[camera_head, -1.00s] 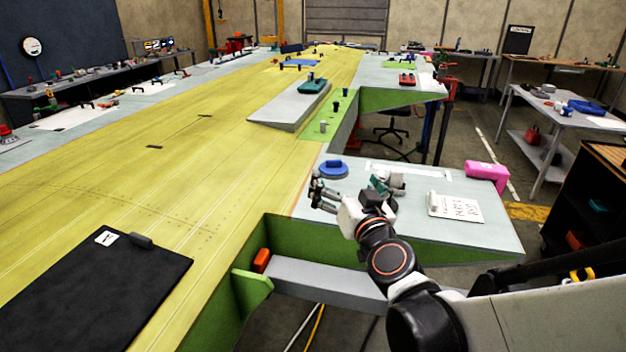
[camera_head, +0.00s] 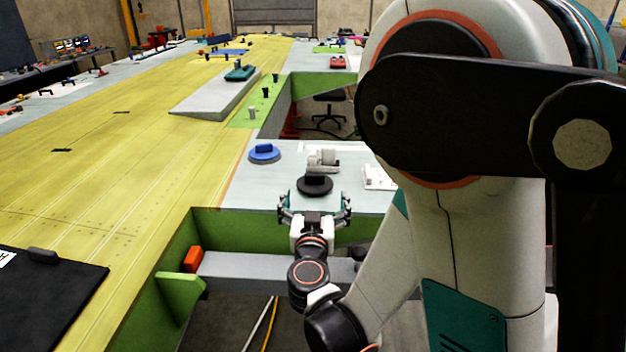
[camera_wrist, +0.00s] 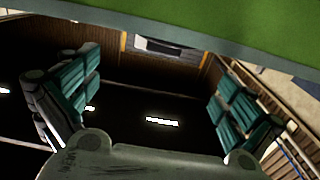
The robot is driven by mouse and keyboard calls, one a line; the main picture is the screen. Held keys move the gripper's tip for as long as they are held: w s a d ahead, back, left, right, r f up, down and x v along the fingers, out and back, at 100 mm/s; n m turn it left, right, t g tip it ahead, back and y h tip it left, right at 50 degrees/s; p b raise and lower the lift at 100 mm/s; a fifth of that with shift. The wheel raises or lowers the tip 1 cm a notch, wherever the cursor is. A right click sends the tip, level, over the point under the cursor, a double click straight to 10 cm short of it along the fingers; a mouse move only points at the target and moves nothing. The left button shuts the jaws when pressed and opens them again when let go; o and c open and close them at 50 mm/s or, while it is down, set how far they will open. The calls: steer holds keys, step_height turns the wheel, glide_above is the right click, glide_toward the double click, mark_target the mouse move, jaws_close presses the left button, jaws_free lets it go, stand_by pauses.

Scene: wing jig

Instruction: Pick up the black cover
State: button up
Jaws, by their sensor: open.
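The black cover (camera_head: 314,187), a round dark disc with a raised knob, lies on the light grey work surface in the head view. My gripper (camera_head: 313,203) is open and empty on the near side of it, fingers spread left and right and pointing toward it. The two fingers do not visibly touch it. In the wrist view, both teal-padded fingers (camera_wrist: 155,110) are wide apart with nothing between them. The cover does not show there; a green panel edge (camera_wrist: 240,30) crosses the top, with dark space below.
A blue disc with a knob (camera_head: 264,153) lies left of the cover, and a grey-white device (camera_head: 323,160) stands just behind it. A green-walled bay with an orange block (camera_head: 193,259) is nearer. A flat black plate (camera_head: 50,300) lies at left. My arm hides the right side.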

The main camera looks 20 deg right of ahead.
mark_target(315, 177)
steer(key=x, duration=0.3)
steer(key=shift+s, duration=0.1)
steer(key=shift+a+b+x, duration=0.15)
steer(key=shift+b+x, duration=0.35)
steer(key=shift+x, duration=1.05)
steer(key=shift+a+b+x, duration=0.15)
steer(key=shift+b+x, duration=0.3)
steer(key=shift+x, duration=1.15)
steer(key=c, duration=1.3)
